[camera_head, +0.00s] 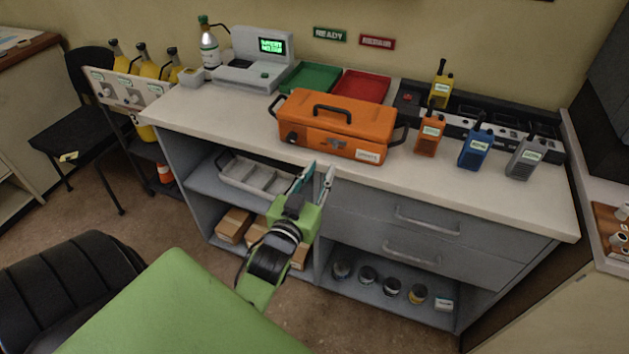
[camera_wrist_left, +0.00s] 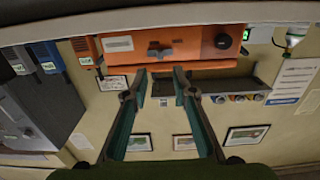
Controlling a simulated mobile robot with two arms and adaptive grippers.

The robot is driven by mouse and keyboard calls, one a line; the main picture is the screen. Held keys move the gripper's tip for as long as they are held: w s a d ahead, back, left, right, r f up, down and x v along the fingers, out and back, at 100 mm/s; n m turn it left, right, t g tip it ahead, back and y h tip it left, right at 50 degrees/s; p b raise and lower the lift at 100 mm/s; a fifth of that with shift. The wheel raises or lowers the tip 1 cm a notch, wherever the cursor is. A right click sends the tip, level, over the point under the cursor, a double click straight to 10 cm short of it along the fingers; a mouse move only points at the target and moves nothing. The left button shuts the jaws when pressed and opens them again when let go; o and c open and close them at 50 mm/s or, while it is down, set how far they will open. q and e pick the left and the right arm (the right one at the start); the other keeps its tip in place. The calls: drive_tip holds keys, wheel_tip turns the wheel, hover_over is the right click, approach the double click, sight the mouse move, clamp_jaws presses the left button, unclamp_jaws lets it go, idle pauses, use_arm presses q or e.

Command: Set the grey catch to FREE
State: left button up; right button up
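The orange case (camera_head: 345,118) stands shut on the counter, with black handles on its lid and ends. A small dark grey catch (camera_wrist_left: 160,50) sits on its front face, and it also shows in the head view (camera_head: 337,144). Any FREE marking is too small to read, and I cannot tell its setting. My left gripper (camera_head: 316,175) is open and empty, in front of and below the case at the counter's front edge. In the left wrist view, which is upside down, its parted fingers (camera_wrist_left: 160,76) point towards the catch, apart from it. My right gripper is not in view.
A black round knob (camera_wrist_left: 223,41) and a white label (camera_head: 368,156) flank the catch. Several radios stand to the right, including an orange one (camera_head: 428,136). Green (camera_head: 308,77) and red (camera_head: 362,85) trays lie behind. The counter's front edge (camera_head: 440,190) is clear.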

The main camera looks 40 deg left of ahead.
use_arm(q)
drive_tip(key=v, duration=0.3)
drive_tip(key=shift+s, duration=0.15)
idle(0.4)
drive_tip(key=s+d+f+m+g+h, duration=0.1)
drive_tip(key=s+d+f+g, duration=0.2)
drive_tip(key=f, duration=0.9)
drive_tip(key=s+d+f+m+g+h, duration=0.1)
drive_tip(key=s+d+f+g+h, duration=0.15)
drive_tip(key=f, duration=0.95)
drive_tip(key=s+d+f+g, duration=0.2)
drive_tip(key=s+d+f, duration=0.15)
drive_tip(key=f, duration=0.85)
drive_tip(key=s+d+f+m+g+h, duration=0.15)
drive_tip(key=s+f+g, duration=0.25)
drive_tip(key=s+f, duration=0.9)
drive_tip(key=s+a+f+g, duration=0.1)
drive_tip(key=s+f, duration=0.3)
drive_tip(key=s, duration=0.5)
drive_tip(key=s+a+f+m+g+y, duration=0.1)
drive_tip(key=s+f+g, duration=0.3)
drive_tip(key=s, duration=0.5)
drive_tip(key=shift+s, duration=0.4)
drive_tip(key=shift+m, duration=0.25)
